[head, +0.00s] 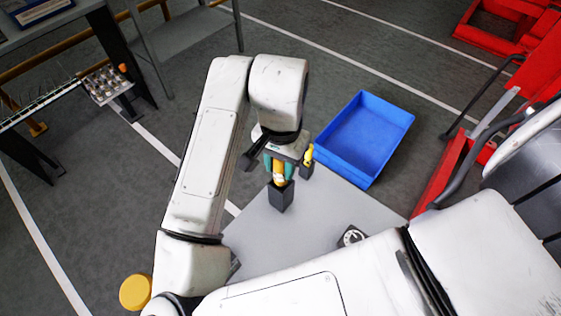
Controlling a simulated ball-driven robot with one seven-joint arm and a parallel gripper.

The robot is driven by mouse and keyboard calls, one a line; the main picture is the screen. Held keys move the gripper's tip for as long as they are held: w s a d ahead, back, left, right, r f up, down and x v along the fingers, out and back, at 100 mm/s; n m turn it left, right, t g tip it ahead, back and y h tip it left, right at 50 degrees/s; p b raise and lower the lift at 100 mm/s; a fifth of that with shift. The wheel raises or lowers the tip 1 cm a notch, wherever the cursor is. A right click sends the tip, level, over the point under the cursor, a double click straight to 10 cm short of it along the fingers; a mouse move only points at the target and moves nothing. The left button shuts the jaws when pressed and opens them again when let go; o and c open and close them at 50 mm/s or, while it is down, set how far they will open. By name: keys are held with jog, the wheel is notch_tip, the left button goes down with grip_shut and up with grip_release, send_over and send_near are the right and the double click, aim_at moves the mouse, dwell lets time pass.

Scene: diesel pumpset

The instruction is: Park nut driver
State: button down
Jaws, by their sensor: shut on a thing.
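My gripper (279,172) points down over the grey table top (262,240), with teal fingers either side of a yellow-orange handle. It is shut on this handle, which I take to be the nut driver (279,175). The handle's lower end is at the top of a black block holder (281,198) on the table. I cannot tell how deep the tool sits in the holder, and its shaft is hidden. My wrist hides the handle's top.
A small yellow item (308,156) shows close to the right of my gripper, above a dark part. A blue bin (362,140) lies beyond the table's right edge. A dark round-faced item (351,236) is near the table's front. Red machinery (450,165) stands at right.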

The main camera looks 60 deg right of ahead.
jog(key=shift+f+b, duration=0.9)
jog(key=shift+f, duration=0.2)
dwell(0.6)
jog(key=c, duration=0.7)
grip_release()
jog(key=shift+r, duration=0.1)
jog(key=shift+o, duration=0.2)
notch_tip(320, 180, up, 11)
jog(key=shift+f+p, duration=0.1)
jog(key=shift+p, duration=0.65)
